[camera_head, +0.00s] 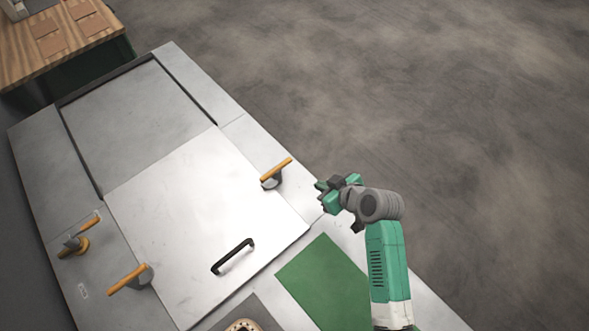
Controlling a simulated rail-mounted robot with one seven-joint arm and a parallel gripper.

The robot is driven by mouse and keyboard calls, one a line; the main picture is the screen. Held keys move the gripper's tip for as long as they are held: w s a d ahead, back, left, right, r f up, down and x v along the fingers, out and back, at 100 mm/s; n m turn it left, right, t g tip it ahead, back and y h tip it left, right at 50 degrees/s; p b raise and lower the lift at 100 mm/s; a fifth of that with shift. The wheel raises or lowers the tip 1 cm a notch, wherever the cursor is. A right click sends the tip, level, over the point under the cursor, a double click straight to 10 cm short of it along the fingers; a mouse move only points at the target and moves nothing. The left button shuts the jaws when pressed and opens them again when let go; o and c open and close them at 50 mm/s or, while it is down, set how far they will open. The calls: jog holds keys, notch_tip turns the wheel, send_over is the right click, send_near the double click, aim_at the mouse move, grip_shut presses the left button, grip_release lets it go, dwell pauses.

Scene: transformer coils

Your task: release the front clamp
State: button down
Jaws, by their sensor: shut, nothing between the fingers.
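A clamp with an orange handle (277,172) stands at the right edge of a pale metal cover plate (205,215). A second orange-handled clamp (130,279) stands at the plate's left edge. The picture does not label which of the two is the front one. My gripper (324,188), green and dark grey, is shut and empty. It is just right of the right-hand clamp, with a small gap in the picture between them. Its exact height above the bench is hard to tell.
A black bar handle (233,256) is on the plate. Another orange lever (80,240) stands on the bench at far left. A green mat (325,280) and a partly cut-off coil-like round part (243,326) lie in front. A wooden table (60,40) is at upper left. Floor at right is clear.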

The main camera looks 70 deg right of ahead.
aim_at(277, 175)
jog(key=b+x, duration=0.1)
jog(key=x, duration=0.9)
jog(key=shift+w+d+f+b, duration=0.15)
jog(key=shift+w+b, duration=0.1)
jog(key=shift+b, duration=0.15)
jog(key=shift+w+d+r, duration=0.25)
jog(key=shift+w+d, duration=0.05)
jog(key=shift+w, duration=0.2)
jog(key=shift+w+d+r, duration=0.25)
jog(key=shift+w+d, duration=0.05)
jog(key=shift+w, duration=0.25)
jog(key=shift+w+d+r, duration=0.1)
jog(key=shift+w+d, duration=0.1)
jog(key=shift+w, duration=0.3)
jog(key=shift+w, duration=0.1)
